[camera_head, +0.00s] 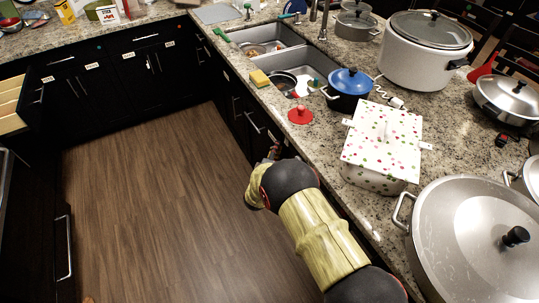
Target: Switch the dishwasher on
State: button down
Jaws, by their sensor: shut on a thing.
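My gripper (273,152) shows small and mostly hidden behind my own arm, at the dark front below the counter edge, under the sink side. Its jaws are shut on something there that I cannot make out. Metal bar handles (252,122) show on the dark fronts just beyond it. No dishwasher can be told for certain among these fronts, and no power button or control panel is readable. The front next to my gripper is partly covered by my arm.
The wooden floor (160,200) is clear to the left. A drawer (12,105) stands open at far left.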

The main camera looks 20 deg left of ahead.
jog(key=shift+w+d, duration=0.4)
jog(key=shift+w, duration=0.15)
